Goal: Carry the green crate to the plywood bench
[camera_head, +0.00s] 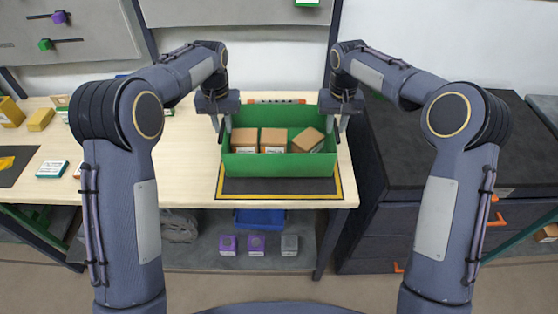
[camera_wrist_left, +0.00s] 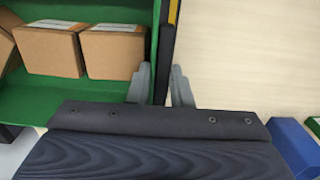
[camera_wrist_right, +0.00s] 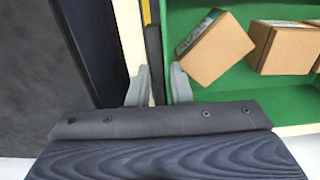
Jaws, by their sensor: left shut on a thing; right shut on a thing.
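The green crate (camera_head: 280,165) is over the yellow-edged dark mat (camera_head: 280,187) at the right end of the plywood bench (camera_head: 190,150). I cannot tell whether its base touches the mat. Three brown cartons are inside; the right one (camera_head: 308,140) is tilted. My left gripper (camera_head: 224,136) is shut on the crate's left wall, and its fingers (camera_wrist_left: 161,85) straddle that wall in the left wrist view. My right gripper (camera_head: 336,132) is shut on the right wall, and its fingers (camera_wrist_right: 157,86) straddle it in the right wrist view. The crate looks level.
A dark-topped cabinet (camera_head: 430,150) stands right of the bench, across a narrow gap. Small boxes (camera_head: 52,169) and yellow items (camera_head: 40,119) lie on the left of the bench. An orange-marked grey object (camera_head: 276,101) is behind the crate.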

